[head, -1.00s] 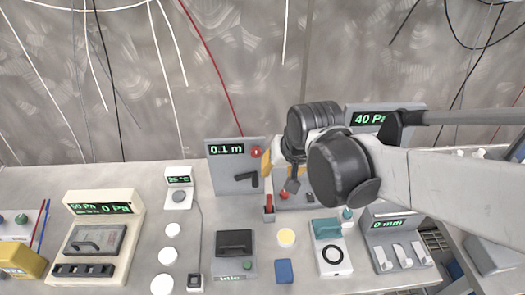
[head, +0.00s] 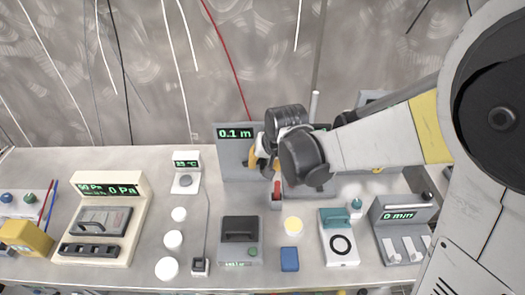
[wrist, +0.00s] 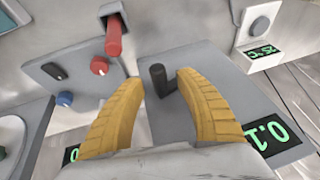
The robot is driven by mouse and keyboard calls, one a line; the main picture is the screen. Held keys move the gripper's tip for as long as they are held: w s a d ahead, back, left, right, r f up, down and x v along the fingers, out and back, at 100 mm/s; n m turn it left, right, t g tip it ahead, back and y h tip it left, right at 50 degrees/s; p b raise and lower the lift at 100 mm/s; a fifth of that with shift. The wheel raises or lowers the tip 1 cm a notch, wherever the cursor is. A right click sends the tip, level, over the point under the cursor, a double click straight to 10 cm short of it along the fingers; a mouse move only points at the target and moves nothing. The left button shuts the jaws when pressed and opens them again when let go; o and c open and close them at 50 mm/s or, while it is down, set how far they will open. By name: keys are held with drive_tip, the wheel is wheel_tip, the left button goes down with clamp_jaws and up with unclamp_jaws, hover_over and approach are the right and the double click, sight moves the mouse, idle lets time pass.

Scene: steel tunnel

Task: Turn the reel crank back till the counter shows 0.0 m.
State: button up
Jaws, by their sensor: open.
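The grey reel box (head: 232,168) stands at the back of the bench, and its counter (head: 236,133) reads 0.1 m. The counter also shows upside down and partly cut off in the wrist view (wrist: 268,134). The dark crank handle (wrist: 158,76) stands up from the grey face in the wrist view. My gripper (wrist: 161,82) is open, with its yellow fingers on either side of the handle, the right one very close to it. I cannot tell if they touch. In the head view my gripper (head: 263,163) hides the crank.
A red-handled lever (wrist: 113,38) and a red knob (wrist: 99,66) are close beside the fingers. A small temperature display (head: 186,163) stands left of the reel box. White discs, a blue block (head: 290,259) and other instruments fill the bench front.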

drive_tip(key=shift+f, duration=0.1)
drive_tip(key=shift+c, duration=0.5)
clamp_jaws()
drive_tip(key=shift+a+r+h+p, duration=0.4)
drive_tip(key=shift+h+p, duration=0.1)
drive_tip(key=shift+h, duration=0.2)
drive_tip(key=shift+a+r+n+h, duration=0.1)
drive_tip(key=shift+r+n+h, duration=0.25)
drive_tip(key=shift+h, duration=0.45)
drive_tip(key=shift+f, duration=0.1)
